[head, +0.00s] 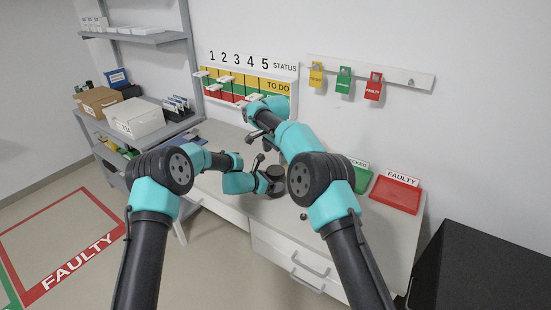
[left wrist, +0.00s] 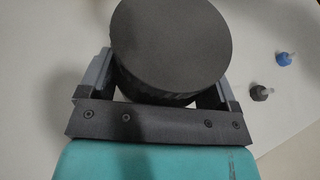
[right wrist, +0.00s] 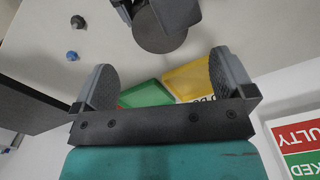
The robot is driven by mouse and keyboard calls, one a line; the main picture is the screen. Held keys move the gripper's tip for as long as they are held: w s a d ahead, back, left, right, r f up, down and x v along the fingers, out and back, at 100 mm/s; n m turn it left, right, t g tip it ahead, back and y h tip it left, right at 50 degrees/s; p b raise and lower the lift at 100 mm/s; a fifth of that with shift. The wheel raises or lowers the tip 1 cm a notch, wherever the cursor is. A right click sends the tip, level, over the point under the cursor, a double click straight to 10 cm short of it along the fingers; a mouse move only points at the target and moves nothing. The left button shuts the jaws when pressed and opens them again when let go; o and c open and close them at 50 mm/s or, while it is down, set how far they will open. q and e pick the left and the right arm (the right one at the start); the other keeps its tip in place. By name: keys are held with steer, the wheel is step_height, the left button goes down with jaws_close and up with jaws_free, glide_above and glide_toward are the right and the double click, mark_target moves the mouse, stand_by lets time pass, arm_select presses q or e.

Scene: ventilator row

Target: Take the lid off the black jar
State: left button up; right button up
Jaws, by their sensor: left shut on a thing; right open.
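The black jar (head: 275,176) stands on the bench in the middle of the head view. Its flat, round dark top, which looks like the lid (left wrist: 170,42), fills the upper middle of the left wrist view, with a ribbed side below it. My left gripper (head: 264,184) is shut around the jar's side, one finger on each side. In the right wrist view the lid (right wrist: 162,28) shows at the top, partly covered by the left gripper. My right gripper (right wrist: 164,76) is open and empty, apart from the jar; its fingertips are hard to make out in the head view.
A small blue part (left wrist: 284,59) and a small black part (left wrist: 262,93) lie on the bench near the jar. A red tray (head: 396,194) and a green tray (head: 361,180) are to the right. The status board (head: 247,82) and hanging tags (head: 344,80) are behind.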

mark_target(276, 170)
stand_by(0.4)
steer(key=shift+f, duration=3.95)
steer(key=shift+c, duration=0.4)
steer(key=c, duration=0.8)
steer(key=shift+n, duration=1.6)
steer(key=shift+c, duration=0.2)
steer(key=o, duration=0.9)
